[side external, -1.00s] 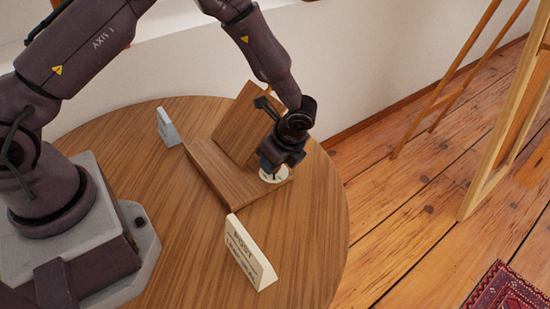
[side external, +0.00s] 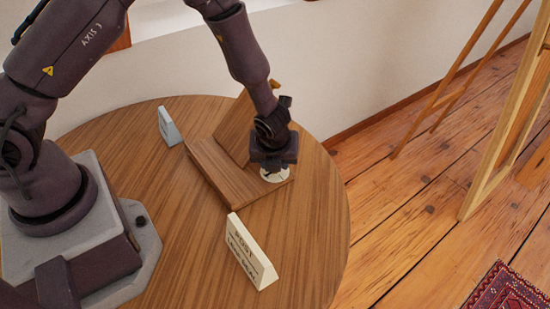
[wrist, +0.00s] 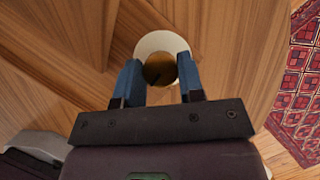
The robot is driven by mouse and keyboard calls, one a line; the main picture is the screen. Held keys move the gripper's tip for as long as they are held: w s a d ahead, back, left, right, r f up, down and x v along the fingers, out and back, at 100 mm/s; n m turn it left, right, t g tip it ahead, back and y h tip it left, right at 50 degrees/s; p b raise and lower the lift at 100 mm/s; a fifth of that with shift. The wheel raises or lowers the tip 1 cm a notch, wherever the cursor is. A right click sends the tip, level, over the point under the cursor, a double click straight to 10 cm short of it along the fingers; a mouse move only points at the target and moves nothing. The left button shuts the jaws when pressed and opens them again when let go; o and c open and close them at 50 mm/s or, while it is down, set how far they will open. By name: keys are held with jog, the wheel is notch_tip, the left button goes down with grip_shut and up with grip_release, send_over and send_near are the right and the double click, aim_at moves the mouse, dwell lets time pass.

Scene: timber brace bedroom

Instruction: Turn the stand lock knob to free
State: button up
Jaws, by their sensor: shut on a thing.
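The wooden stand (side external: 220,178) sits on the round table, with its tilted back panel partly hidden behind my arm. A pale round dial plate (side external: 284,176) lies at the stand's right end; it also shows in the wrist view (wrist: 152,42). The brass-coloured lock knob (wrist: 158,70) sits at the middle of the plate. My gripper (wrist: 158,72) has its blue fingers on either side of the knob and is shut on it. In the side view my gripper (side external: 273,168) hides the knob. The plate's markings are too small to read.
A cream sign reading "POST" (side external: 250,252) stands on the round table (side external: 180,260) in front of the stand. A small grey-blue card (side external: 169,127) stands at the back left. The table's right edge is close beyond the stand.

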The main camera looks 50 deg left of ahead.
jog(key=shift+m+t, duration=0.3)
jog(key=shift+m, duration=0.4)
jog(key=o, duration=0.9)
jog(key=v, duration=1.3)
jog(key=shift+a, duration=0.15)
